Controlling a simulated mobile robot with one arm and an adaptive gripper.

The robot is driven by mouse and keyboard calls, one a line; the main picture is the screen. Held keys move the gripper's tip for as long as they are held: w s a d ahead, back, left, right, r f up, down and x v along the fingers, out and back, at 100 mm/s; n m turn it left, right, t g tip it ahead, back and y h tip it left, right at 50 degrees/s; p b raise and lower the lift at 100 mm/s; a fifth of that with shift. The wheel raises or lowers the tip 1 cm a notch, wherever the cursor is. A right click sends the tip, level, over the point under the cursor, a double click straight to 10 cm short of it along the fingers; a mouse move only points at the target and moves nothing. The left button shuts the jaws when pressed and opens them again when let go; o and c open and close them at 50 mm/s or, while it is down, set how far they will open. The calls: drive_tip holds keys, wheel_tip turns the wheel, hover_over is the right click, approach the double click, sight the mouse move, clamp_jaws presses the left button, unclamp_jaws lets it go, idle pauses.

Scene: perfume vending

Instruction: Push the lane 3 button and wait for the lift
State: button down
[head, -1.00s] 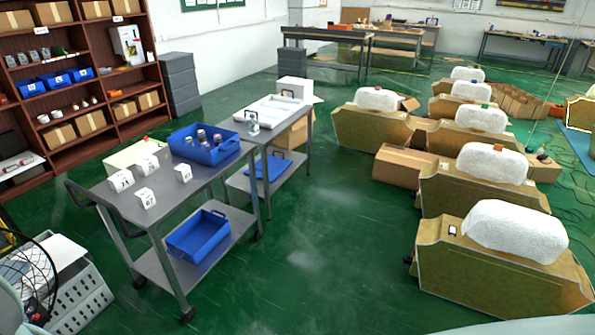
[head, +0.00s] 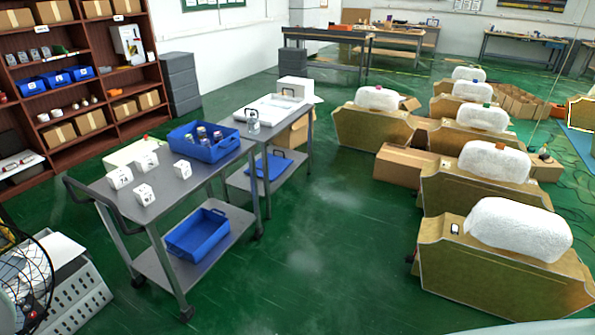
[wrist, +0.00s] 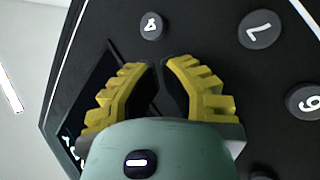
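In the wrist view a black panel (wrist: 215,60) with round grey numbered buttons fills most of the picture. The 4 button (wrist: 151,25) is just past my fingertips, the 7 button (wrist: 260,29) is at upper right, and a button reading 9 or 6 (wrist: 305,101) is at the right edge. No button marked 3 can be made out. A dark display-like rectangle (wrist: 92,100) lies left of my gripper, partly hidden by it. Contact with the panel cannot be told. No lift is recognisable.
In the head view, a grey cart (head: 165,205) carries white numbered cubes (head: 144,194) and a blue bin (head: 205,142) with bottles. A second table (head: 268,143) stands behind. A fan (head: 28,280) is at lower left.

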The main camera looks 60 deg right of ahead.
drive_tip(key=c, duration=1.6)
unclamp_jaws()
drive_tip(key=shift+w, duration=0.1)
clamp_jaws()
drive_tip(key=shift+a+b, duration=0.2)
drive_tip(key=shift+b, duration=0.15)
drive_tip(key=shift+a, duration=0.2)
drive_tip(key=shift+a+b, duration=0.35)
drive_tip(key=shift+b, duration=0.35)
drive_tip(key=shift+d+p, duration=0.4)
drive_tip(key=shift+d, duration=0.35)
